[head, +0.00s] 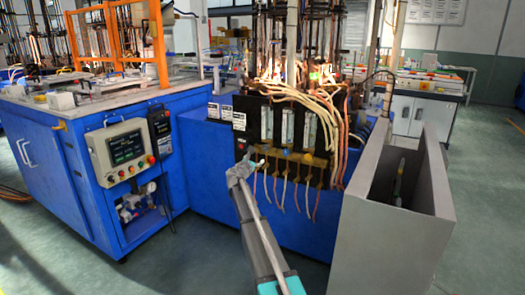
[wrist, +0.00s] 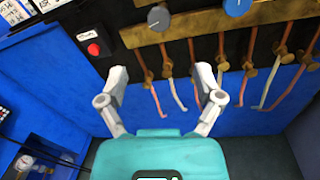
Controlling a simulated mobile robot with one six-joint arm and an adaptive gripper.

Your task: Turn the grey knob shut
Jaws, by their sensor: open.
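My gripper (wrist: 160,76) is open and empty. Its two fingers are spread wide and sit below the knob in the wrist view, apart from it in the picture. In the head view my gripper (head: 248,163) is at the left front of the blue burner bench. The grey knob is too small to make out in the head view.
A blue knob (wrist: 237,6) is right of the grey one on the brass bar (wrist: 196,23). A red button (wrist: 93,49) is to the left. Several thin hoses hang below the bar. A grey open bin (head: 380,230) stands right of my arm.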

